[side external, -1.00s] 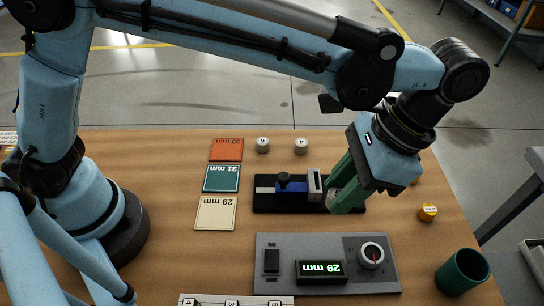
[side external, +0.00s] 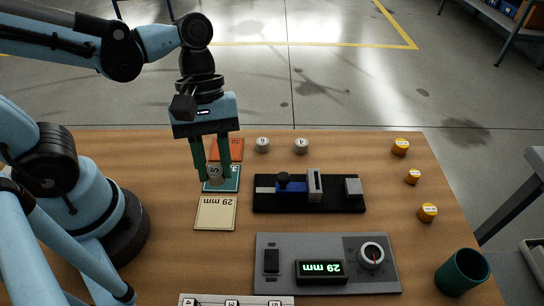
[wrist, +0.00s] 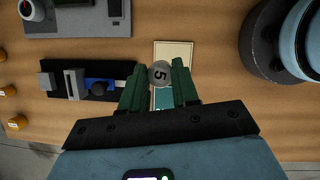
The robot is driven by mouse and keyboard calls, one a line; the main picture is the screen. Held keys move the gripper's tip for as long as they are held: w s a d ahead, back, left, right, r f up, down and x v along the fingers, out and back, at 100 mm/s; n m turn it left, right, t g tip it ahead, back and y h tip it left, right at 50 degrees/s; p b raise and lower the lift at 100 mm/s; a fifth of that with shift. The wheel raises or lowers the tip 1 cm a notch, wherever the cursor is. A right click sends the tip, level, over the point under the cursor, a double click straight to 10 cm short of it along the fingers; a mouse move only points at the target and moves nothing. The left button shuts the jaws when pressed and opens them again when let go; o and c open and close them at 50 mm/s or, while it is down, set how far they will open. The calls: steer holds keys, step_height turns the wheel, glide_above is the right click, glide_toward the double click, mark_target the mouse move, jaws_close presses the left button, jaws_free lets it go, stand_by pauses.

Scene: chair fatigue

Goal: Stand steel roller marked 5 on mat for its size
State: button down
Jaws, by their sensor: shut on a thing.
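The steel roller marked 5 (side external: 215,171) is a short grey cylinder, held upright between the green fingers of my gripper (side external: 211,176). In the wrist view the 5 on the roller's top (wrist: 161,73) is readable, and my gripper (wrist: 157,75) is shut on its sides. In the side view the roller overlaps the teal 31 mm mat (side external: 222,187); its height above the mat is hard to tell. The bare cream 29 mm mat (side external: 215,213) lies nearer the camera. The orange 30 mm mat (side external: 232,142) lies behind, partly hidden by my fingers. The display (side external: 321,269) reads 29 mm.
A black gauge (side external: 308,205) with a blue slide stands right of the mats. Two grey rollers (side external: 262,145) (side external: 301,146) stand at the back. Several yellow-orange pieces (side external: 428,212) and a green cup (side external: 463,272) are at the right.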

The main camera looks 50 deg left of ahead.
mark_target(217, 217)
steer(key=shift+s+a+f+n+t, duration=0.15)
steer(key=shift+s+f+n, duration=0.15)
steer(key=shift+f, duration=1.25)
steer(key=shift+s+a+f+n+t, duration=0.15)
steer(key=shift+f+n, duration=0.3)
steer(key=shift+f, duration=1.05)
steer(key=shift+s+a+f+n+t, duration=0.1)
steer(key=shift+s+f+n+t, duration=0.2)
steer(key=shift+f, duration=1.25)
steer(key=shift+f, duration=0.15)
steer(key=c, duration=0.8)
jaws_free()
steer(key=shift+c, duration=0.2)
